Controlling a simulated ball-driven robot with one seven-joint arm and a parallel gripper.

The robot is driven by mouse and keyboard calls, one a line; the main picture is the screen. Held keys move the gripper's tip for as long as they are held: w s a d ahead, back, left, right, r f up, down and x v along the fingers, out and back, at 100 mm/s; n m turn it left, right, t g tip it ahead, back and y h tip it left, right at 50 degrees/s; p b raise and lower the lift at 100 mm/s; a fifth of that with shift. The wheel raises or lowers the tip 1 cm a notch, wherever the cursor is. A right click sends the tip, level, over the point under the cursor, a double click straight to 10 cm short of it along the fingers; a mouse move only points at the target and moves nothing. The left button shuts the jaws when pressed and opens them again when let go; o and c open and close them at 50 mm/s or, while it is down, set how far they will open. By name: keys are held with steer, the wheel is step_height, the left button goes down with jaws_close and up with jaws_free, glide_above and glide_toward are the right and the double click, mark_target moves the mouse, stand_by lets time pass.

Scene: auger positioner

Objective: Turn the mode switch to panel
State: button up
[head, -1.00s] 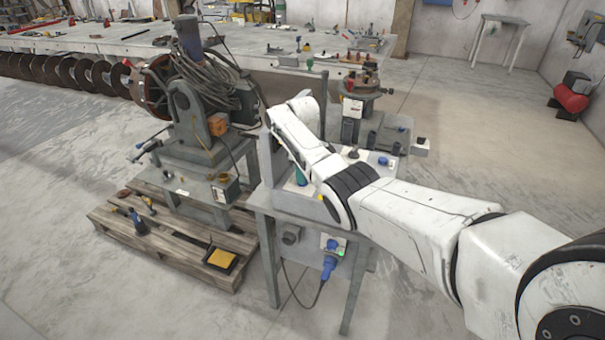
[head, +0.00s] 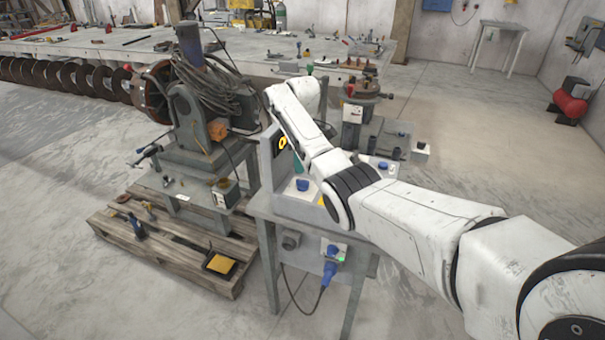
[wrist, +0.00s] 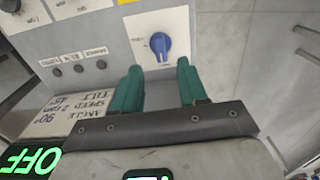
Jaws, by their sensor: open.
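A blue rotary knob (wrist: 160,45), which looks like the mode switch, sits on a white label plate (wrist: 178,22) on a grey panel in the wrist view. Its lettering is too small to read surely. My gripper (wrist: 160,70) is open, with its two teal fingers apart. The knob shows beyond the gap between the fingertips, and nothing is held. In the head view my white arm covers most of the gripper and part of the control box. A blue knob (head: 302,185) shows there on the box's sloped face; I cannot tell if it is the same one.
Several small black buttons (wrist: 79,67) with labels lie left of the knob. A handwritten note (wrist: 85,118) and a green-lit OFF display (wrist: 32,160) are lower left. The control table (head: 262,204) stands beside a pallet (head: 165,235) carrying the cable-draped machine (head: 200,115).

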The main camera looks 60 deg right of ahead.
mark_target(302, 180)
steer(key=shift+r, duration=2)
